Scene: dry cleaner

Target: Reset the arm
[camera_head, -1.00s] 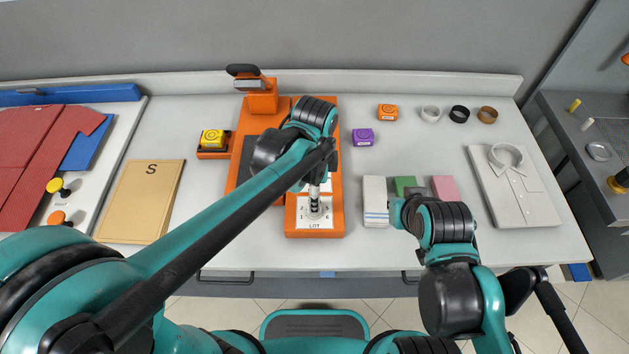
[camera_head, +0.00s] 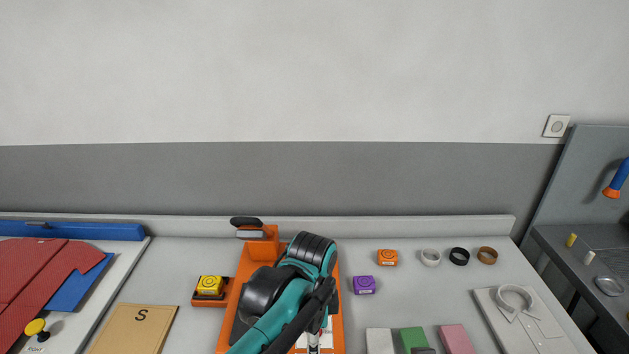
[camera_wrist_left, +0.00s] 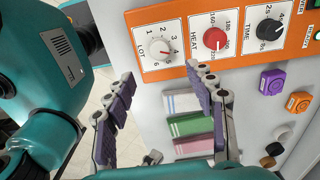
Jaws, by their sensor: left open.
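My left arm reaches over the orange machine (camera_head: 231,332) in the head view, and its wrist hides much of that machine. My left gripper (camera_wrist_left: 163,80) shows in the left wrist view with its two padded fingers wide apart and nothing between them. Behind the fingers is the machine's orange panel with a white LOT dial (camera_wrist_left: 163,50), a red HEAT dial (camera_wrist_left: 215,39) and a black TIME dial (camera_wrist_left: 269,29). The fingertips lie just below the LOT dial in that picture; contact cannot be told.
A yellow block (camera_head: 210,285) sits left of the machine; purple (camera_head: 364,285) and orange (camera_head: 387,257) blocks are right. White (camera_head: 380,341), green (camera_head: 413,339) and pink (camera_head: 456,339) folded cloths lie at the front, a shirt (camera_head: 535,321) farther right.

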